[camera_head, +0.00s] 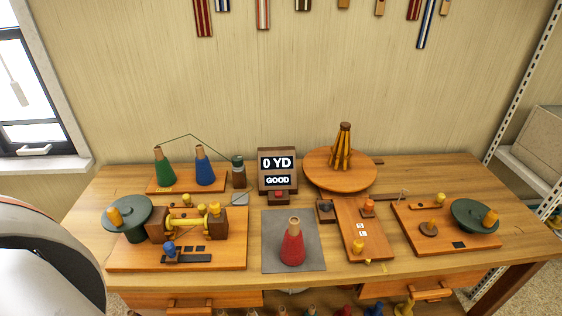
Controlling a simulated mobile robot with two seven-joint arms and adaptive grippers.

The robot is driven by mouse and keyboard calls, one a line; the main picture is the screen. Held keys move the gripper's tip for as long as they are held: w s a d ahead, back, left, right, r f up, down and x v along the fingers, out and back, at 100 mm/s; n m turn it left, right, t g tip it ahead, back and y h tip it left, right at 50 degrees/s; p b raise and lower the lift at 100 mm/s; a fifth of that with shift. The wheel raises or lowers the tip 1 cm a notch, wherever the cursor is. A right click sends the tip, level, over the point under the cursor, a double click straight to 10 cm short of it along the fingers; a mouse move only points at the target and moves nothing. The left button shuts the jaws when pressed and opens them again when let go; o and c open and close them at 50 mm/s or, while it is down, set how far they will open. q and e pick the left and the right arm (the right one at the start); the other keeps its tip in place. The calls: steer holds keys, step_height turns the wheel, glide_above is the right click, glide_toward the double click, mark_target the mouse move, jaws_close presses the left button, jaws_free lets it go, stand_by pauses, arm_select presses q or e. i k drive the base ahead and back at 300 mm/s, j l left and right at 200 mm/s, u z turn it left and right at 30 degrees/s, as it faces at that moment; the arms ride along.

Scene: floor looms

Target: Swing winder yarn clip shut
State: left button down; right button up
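A wooden winder board (125,257) on the left of the bench carries a dark green disc (138,209) with a yellow knob and a brass spool shaft (187,222) between brown blocks. A blue-knobbed lever (169,248) lies over a dark strip on its front. A second board (430,241) at the right carries another green disc (474,208) with a yellow knob. The yarn clip is too small for me to tell which part it is, or whether it is open. Neither gripper is in view.
A red yarn cone (293,247) stands on a grey mat (270,228) at front middle. Green (165,171) and blue (205,170) cones, a counter (277,170) reading "0 YD GOOD" and a round stand (320,172) stand behind. A long board (358,215) lies right of the mat.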

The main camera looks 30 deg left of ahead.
mark_target(203, 210)
steer(key=u, duration=1.75)
